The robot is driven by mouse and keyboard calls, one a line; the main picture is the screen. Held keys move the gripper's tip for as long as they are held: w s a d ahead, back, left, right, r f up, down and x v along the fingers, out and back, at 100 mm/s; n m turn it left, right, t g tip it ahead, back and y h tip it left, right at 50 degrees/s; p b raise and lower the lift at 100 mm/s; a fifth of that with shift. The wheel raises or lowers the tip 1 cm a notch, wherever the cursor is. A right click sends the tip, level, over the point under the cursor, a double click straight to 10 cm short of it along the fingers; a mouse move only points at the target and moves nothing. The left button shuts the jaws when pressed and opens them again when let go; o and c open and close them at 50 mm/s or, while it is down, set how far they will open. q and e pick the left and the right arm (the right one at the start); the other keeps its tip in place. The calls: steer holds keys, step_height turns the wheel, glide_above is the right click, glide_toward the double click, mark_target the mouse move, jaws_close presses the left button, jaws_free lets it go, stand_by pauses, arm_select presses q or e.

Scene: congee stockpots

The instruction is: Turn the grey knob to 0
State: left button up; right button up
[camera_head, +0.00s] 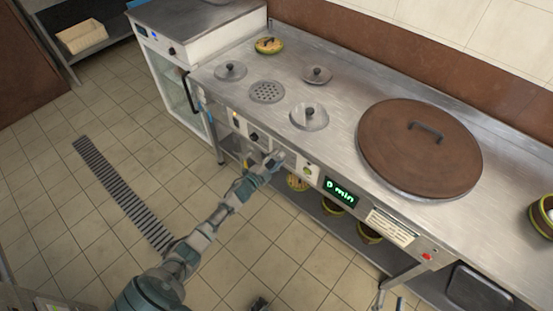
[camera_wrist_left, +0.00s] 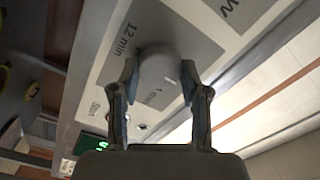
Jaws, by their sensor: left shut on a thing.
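The grey knob (camera_wrist_left: 157,68) sits on the front control panel of the steel counter, with "12 min" printed beside it in the left wrist view. My left gripper (camera_head: 272,161) is at the panel, its two fingers (camera_wrist_left: 160,88) on either side of the knob and shut on it. The knob's pointer cannot be made out. The green display (camera_head: 340,191) to the right of the knob reads "0 min"; it also shows in the left wrist view (camera_wrist_left: 90,143). A small dark part at the bottom edge of the head view may be my right gripper (camera_head: 259,304).
A black knob (camera_head: 254,137) is left of my gripper on the panel. A large brown lid (camera_head: 420,149) and several small metal lids lie on the counter (camera_head: 345,85). Pots stand on the shelf below. The tiled floor in front is clear, with a drain grate (camera_head: 121,193).

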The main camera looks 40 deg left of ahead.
arm_select(q)
steer(key=shift+s+f, duration=0.15)
steer(key=shift+f, duration=0.2)
steer(key=o, duration=1)
steer(key=shift+o, duration=0.8)
steer(key=shift+r, duration=0.1)
steer(key=shift+s+a, duration=0.1)
steer(key=shift+s, duration=0.05)
steer(key=s, duration=1.1)
steer(key=shift+s+a, duration=0.2)
steer(key=shift+a, duration=0.25)
